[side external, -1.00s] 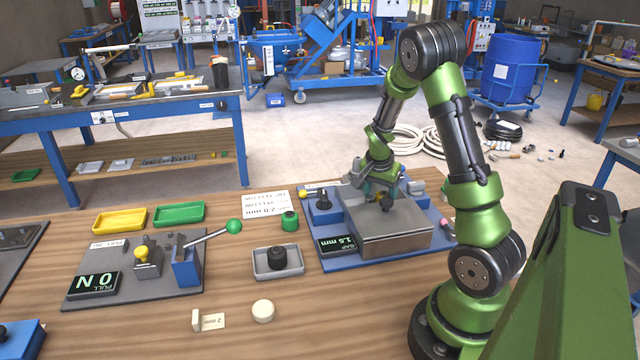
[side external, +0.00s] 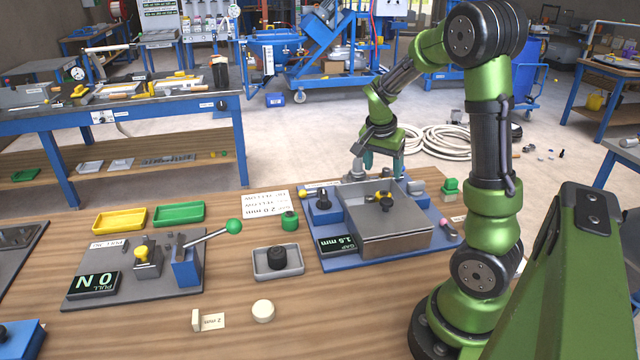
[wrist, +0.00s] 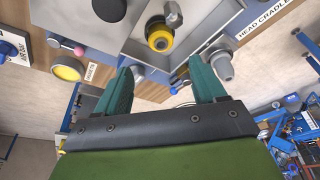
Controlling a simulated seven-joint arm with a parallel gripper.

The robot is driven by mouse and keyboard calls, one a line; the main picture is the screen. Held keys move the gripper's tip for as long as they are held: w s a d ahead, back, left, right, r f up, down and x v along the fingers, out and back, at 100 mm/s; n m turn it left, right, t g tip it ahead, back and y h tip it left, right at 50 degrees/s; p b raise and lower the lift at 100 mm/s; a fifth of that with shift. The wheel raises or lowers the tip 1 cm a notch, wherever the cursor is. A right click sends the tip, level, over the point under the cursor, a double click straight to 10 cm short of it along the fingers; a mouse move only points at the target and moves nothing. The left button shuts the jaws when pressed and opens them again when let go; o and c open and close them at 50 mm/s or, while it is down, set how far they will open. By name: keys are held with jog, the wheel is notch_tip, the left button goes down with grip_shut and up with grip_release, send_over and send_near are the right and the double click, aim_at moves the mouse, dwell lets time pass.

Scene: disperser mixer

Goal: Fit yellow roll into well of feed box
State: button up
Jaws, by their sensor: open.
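The feed box (side external: 393,244) is a grey metal box on a blue base. A short yellow roll with a dark centre (wrist: 160,38) shows at its recess in the wrist view. In the side view the yellow and black piece (side external: 384,198) is at the top of the box; how deep it is seated, I cannot tell. My gripper (side external: 383,170) is above and behind the box, apart from the roll. In the wrist view my gripper (wrist: 163,78) has its teal fingers spread, with nothing held between them.
A black display (side external: 340,244) reading 1.5 mm stands at the base's front. A grey tray with a black knob (side external: 278,262), a green-knobbed lever (side external: 233,226) and yellow (side external: 120,219) and green (side external: 180,213) trays lie to the left.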

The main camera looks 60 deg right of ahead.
jog(key=w+a+r+n+t+y, duration=0.1)
jog(key=a+r+n+t, duration=0.2)
jog(key=a, duration=0.5)
jog(key=w+a+r+n+t+y, duration=0.1)
jog(key=a+r+n+y, duration=0.2)
jog(key=a, duration=0.5)
jog(key=s+a+r+n+t, duration=0.1)
jog(key=s+a+n, duration=0.1)
jog(key=a, duration=0.2)
jog(key=s+a+r+n+t+y, duration=0.1)
jog(key=s+a+r+n, duration=0.1)
jog(key=a, duration=0.3)
jog(key=s+a+r+n+t, duration=0.1)
jog(key=s+a+n, duration=0.1)
jog(key=a+n, duration=0.2)
jog(key=shift+a+r, duration=0.35)
jog(key=shift+a, duration=0.25)
